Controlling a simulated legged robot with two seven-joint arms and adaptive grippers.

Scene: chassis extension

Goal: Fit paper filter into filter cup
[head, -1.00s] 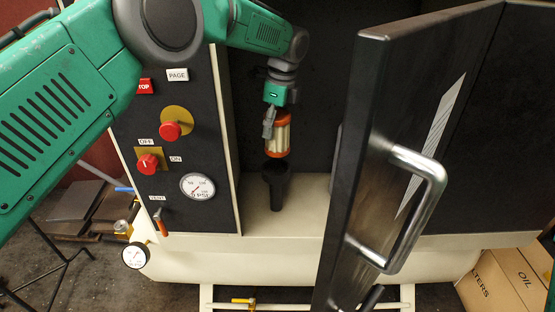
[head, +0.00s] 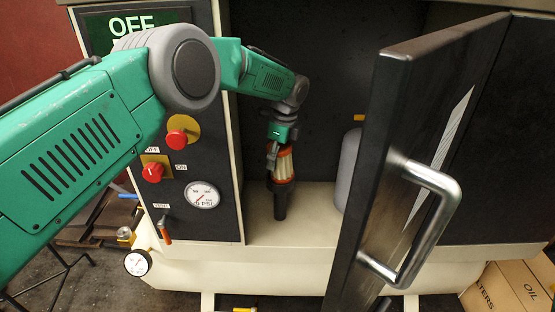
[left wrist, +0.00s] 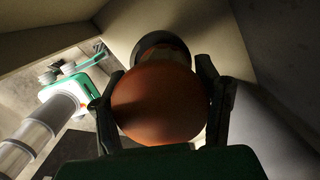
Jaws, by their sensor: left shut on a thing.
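The paper filter (head: 284,165) is a pale pleated cylinder with orange ends. My left gripper (head: 272,152) is shut on it inside the open cabinet. In the left wrist view the filter's round orange end (left wrist: 158,103) sits between the two fingers (left wrist: 160,95). The black filter cup (head: 280,202) stands on the cabinet floor directly under the filter. The filter's lower end meets the cup's rim; how far it is inside I cannot tell. In the left wrist view the dark cup rim (left wrist: 160,42) shows beyond the orange end. My right gripper is not in view.
The open black cabinet door (head: 410,160) with its metal handle (head: 430,215) stands to the right. A grey rounded container (head: 348,172) is behind it. The control panel (head: 165,130) with red knobs and a gauge is on the left. Cardboard boxes (head: 505,290) lie at bottom right.

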